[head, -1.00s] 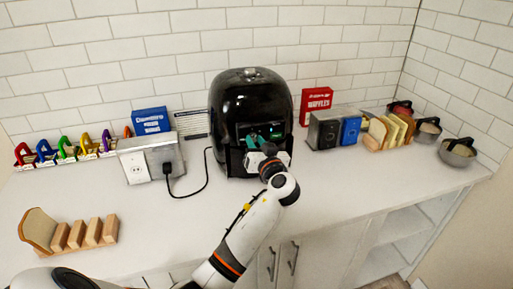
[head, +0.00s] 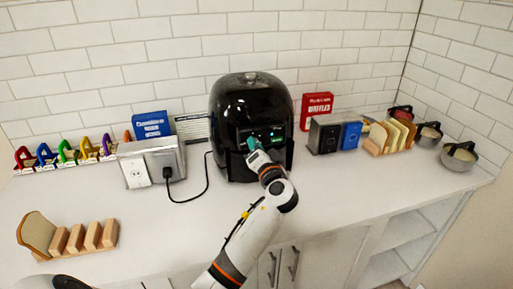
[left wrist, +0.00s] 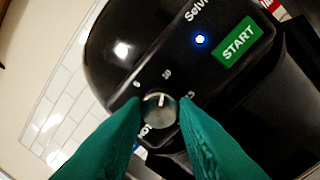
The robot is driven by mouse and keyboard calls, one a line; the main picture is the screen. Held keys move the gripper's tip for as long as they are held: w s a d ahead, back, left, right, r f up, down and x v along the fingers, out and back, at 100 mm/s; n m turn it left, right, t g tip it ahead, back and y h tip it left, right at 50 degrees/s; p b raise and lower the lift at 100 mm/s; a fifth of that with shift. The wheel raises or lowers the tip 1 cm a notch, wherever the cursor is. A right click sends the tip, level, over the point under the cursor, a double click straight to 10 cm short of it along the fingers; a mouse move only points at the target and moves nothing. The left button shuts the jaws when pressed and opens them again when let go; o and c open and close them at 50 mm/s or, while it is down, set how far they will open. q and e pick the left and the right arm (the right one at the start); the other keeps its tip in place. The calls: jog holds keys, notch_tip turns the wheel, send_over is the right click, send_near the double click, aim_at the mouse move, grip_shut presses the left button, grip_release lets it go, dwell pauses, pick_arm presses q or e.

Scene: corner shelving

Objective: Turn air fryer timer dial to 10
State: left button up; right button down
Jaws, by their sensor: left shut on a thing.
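The black air fryer (head: 252,105) stands against the tiled wall. Its round silver timer dial (left wrist: 160,110) shows in the left wrist view, with small numbers around it. The light mark on the dial points up in that view, roughly toward the label that looks like 10. My left gripper (head: 252,144) is at the fryer's front panel. Its green fingers (left wrist: 163,128) are shut on the dial, one on each side, and hide its lower edges. The green START button (left wrist: 238,41) and a lit blue light (left wrist: 200,40) are near the dial.
A wall outlet box (head: 150,164) with a plugged-in black cord stands left of the fryer. A black box (head: 324,137), a blue box (head: 351,134) and a bread rack (head: 391,137) stand to the right. The counter's front middle is clear.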

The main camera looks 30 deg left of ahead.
dwell(0.4)
pick_arm(q)
jog(key=o, duration=1)
jog(key=b+v, duration=0.4)
jog(key=v, duration=0.8)
jog(key=shift+d+f, duration=0.1)
